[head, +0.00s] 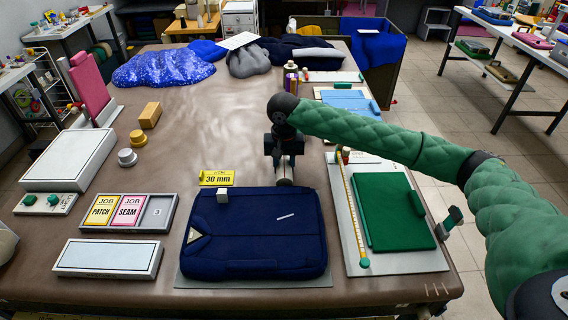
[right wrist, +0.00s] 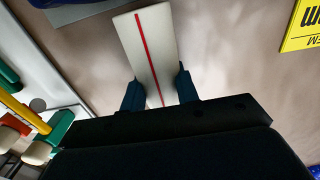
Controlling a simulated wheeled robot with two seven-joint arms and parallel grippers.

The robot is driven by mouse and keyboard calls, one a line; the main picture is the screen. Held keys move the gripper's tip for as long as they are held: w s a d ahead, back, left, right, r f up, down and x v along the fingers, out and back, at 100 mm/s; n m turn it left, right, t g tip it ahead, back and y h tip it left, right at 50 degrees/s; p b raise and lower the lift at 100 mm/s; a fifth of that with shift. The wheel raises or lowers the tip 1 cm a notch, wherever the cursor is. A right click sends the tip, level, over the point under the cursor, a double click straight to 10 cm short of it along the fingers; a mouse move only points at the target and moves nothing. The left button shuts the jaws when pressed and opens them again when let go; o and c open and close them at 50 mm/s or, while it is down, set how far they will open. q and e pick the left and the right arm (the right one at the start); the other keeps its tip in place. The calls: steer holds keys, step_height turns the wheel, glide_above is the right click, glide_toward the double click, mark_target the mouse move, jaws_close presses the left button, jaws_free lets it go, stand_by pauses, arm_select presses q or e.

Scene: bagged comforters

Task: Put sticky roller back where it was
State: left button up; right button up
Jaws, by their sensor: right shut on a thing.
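My right gripper (head: 284,161) points down over the table, just behind the dark blue bagged comforter (head: 255,235). In the right wrist view, my right gripper (right wrist: 160,92) is shut on a long pale piece with a red stripe (right wrist: 147,45), which looks like the sticky roller. In the head view only a small pale round part of the sticky roller (head: 285,182) shows below the fingers. I cannot tell whether it touches the table or the comforter's back edge. My left gripper is not in view.
A yellow 30 mm sign (head: 216,178) stands left of my gripper. A green folder (head: 398,215) and a yellow strip (head: 353,215) lie on a pale board (head: 425,262) at right. Job cards (head: 117,211) lie at left. The brown table (head: 210,120) is clear behind the sign.

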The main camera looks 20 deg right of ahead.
mark_target(284, 161)
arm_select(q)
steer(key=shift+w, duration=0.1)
arm_select(e)
steer(key=o, duration=1.1)
steer(key=shift+r, duration=0.25)
arm_select(q)
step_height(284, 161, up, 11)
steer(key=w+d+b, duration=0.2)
steer(key=b, duration=0.1)
steer(key=shift+b, duration=0.35)
arm_select(e)
step_height(284, 161, up, 12)
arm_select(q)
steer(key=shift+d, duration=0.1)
arm_select(e)
steer(key=shift+f, duration=0.2)
